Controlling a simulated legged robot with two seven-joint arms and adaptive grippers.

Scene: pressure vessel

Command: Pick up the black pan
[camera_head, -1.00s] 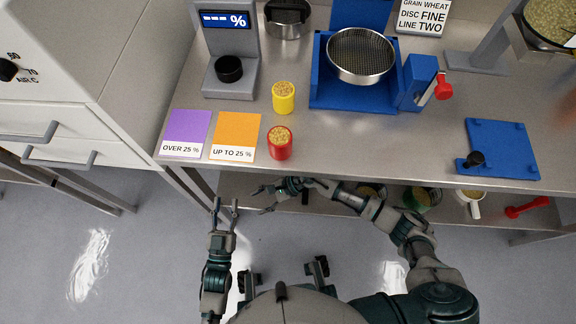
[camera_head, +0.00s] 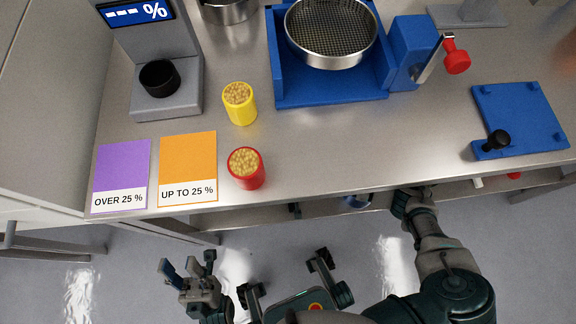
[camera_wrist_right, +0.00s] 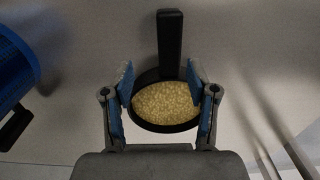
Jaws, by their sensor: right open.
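A black pan (camera_wrist_right: 140,115) with a straight dark handle (camera_wrist_right: 169,45) shows in the right wrist view and holds pale yellow grains. My right gripper (camera_wrist_right: 163,80) is open. Its two blue-padded fingers lie at the pan's left and right in the picture, and I cannot tell whether they touch it. In the head view the right arm reaches in under the bench edge, where its gripper and the pan are hidden. My left gripper (camera_head: 187,265) is open and empty in front of the bench, over the floor.
The steel bench (camera_head: 330,140) carries a scale with a black cup (camera_head: 160,78), yellow (camera_head: 239,104) and red (camera_head: 246,168) grain cups, a sieve (camera_head: 332,35) in a blue stand, and a blue plate (camera_head: 520,118). Purple and orange cards lie front left. A blue object (camera_wrist_right: 15,70) is left in the wrist view.

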